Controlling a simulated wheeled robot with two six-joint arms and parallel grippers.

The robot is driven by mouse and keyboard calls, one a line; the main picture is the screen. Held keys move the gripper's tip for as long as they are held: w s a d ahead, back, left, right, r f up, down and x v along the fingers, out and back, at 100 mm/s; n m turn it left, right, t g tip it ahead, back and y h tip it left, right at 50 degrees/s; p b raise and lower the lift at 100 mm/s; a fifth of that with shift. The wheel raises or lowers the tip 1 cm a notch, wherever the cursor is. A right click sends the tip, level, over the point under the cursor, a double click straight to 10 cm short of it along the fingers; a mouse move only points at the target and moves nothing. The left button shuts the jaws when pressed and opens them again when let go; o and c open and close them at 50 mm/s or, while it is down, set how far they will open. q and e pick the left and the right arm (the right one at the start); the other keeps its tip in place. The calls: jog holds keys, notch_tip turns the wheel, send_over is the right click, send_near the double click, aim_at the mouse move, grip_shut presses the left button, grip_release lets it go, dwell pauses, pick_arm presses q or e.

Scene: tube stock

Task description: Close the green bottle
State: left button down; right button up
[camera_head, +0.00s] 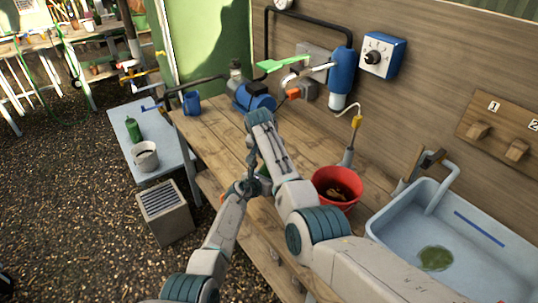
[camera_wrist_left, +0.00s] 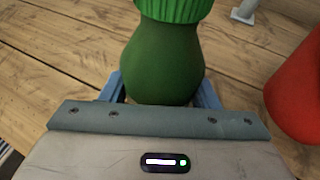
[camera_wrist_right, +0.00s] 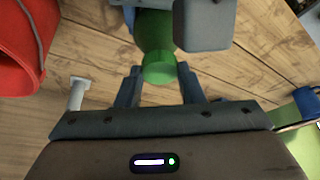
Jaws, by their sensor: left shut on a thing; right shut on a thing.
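The green bottle (camera_wrist_left: 162,62) stands between the blue fingers of my left gripper (camera_wrist_left: 160,88), which is shut on its body. A ridged green cap (camera_wrist_left: 175,9) sits at the bottle's neck, cut off by the picture's top. In the right wrist view, the green cap end (camera_wrist_right: 158,68) lies between the fingertips of my right gripper (camera_wrist_right: 160,73), which is shut on it; the left gripper is just beyond. How tightly the cap sits cannot be seen. In the head view, my arms hide most of the bottle (camera_head: 264,171) above the wooden bench.
A red bucket (camera_head: 338,187) stands right of the grippers, with a blue sink (camera_head: 480,255) beyond. A blue vise (camera_head: 255,100) and blue mug (camera_head: 191,103) stand at the bench's far end. Another green bottle (camera_head: 133,129) and a pale pot (camera_head: 145,156) stand on the low side bench.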

jog(key=m, duration=0.2)
jog(key=m+h, duration=0.1)
jog(key=m, duration=0.1)
jog(key=shift+a+g+h, duration=0.15)
jog(key=shift+g+h, duration=0.15)
jog(key=o, duration=0.9)
jog(key=shift+o, duration=0.2)
jog(key=shift+r, duration=2.3)
jog(key=shift+o, duration=0.5)
